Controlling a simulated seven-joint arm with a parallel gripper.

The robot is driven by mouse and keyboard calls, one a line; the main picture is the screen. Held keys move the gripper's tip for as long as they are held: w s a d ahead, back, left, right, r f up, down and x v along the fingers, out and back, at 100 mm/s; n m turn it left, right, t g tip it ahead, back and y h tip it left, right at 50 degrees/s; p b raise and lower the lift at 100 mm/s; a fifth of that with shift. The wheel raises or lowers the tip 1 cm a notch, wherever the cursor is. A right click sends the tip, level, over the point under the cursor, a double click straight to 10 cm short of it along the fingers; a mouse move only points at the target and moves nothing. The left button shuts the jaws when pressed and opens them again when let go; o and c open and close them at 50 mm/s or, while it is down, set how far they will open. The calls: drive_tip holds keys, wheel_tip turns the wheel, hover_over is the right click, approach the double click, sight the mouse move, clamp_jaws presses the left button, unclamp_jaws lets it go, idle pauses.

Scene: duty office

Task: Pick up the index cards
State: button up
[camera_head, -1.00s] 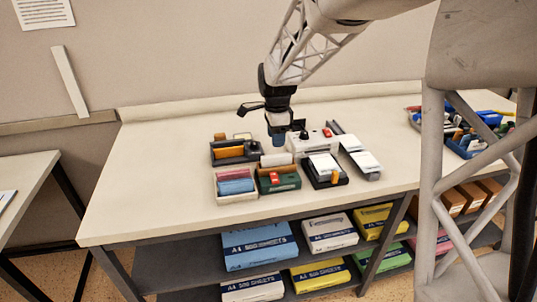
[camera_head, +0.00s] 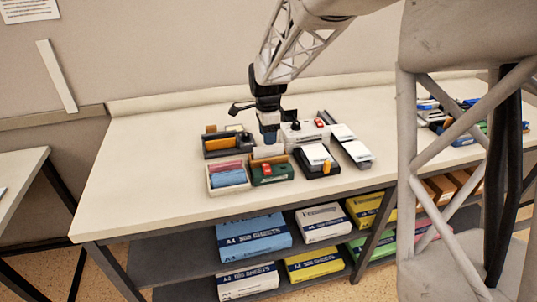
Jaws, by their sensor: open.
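Several small trays and boxes of stationery stand on the cream desk. White cards that may be the index cards lie in a black tray (camera_head: 329,170); its white stack (camera_head: 317,155) is right of my gripper. More white cards (camera_head: 349,143) lie in a long grey tray (camera_head: 363,162) further right; I cannot tell which are the index cards. A cream box (camera_head: 228,190) holds pink and blue packs, and a green box (camera_head: 272,176) holds a red item. My gripper (camera_head: 268,133) is open and points down above the back of the green box, partly hiding things behind it.
A dark tray (camera_head: 222,153) with an orange item stands left of my gripper. A white case (camera_head: 304,133) stands close on its right. A blue tray (camera_head: 460,138) is at the far right. Paper packs (camera_head: 252,235) fill the shelves below. The desk's left side is clear.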

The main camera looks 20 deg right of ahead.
sight(269, 147)
drive_tip(key=shift+d+f, duration=0.15)
drive_tip(key=shift+f, duration=2.5)
clamp_jaws()
drive_tip(key=shift+r, duration=1.6)
drive_tip(key=shift+s+r, duration=0.25)
drive_tip(key=shift+r, duration=0.05)
drive_tip(key=s+r, duration=0.1)
drive_tip(key=s, duration=1.4)
drive_tip(key=shift+s+a+r, duration=0.15)
drive_tip(key=shift+s+a, duration=0.05)
drive_tip(key=shift+s, duration=0.1)
